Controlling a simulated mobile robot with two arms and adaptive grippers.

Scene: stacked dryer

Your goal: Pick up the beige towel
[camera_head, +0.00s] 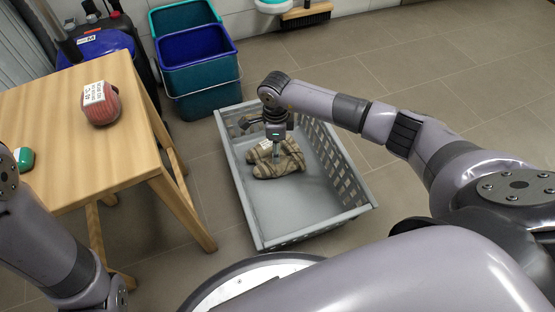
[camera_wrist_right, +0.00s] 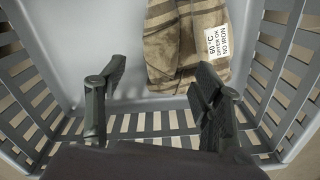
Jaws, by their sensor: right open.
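The beige towel (camera_head: 287,165) lies folded at the far end of the grey crate (camera_head: 243,205) on the floor. In the right wrist view the towel (camera_wrist_right: 180,42) shows brown stripes and a white label reading "60 °C, dryer ok, no iron". My right gripper (camera_head: 276,150) points down into the crate over the towel, partly covering it. In the right wrist view its two fingers (camera_wrist_right: 161,72) are apart with nothing between them, and the towel lies beyond the fingertips. I cannot tell whether they touch it. My left arm shows at the lower left, but its gripper is out of view.
A wooden table (camera_head: 65,125) stands left of the crate, bearing a red rolled cloth (camera_head: 102,108) with a white label and a small green object (camera_head: 24,159). Blue and teal bins (camera_head: 200,70) stand behind the crate. Slatted crate walls surround the right gripper. Floor to the right is clear.

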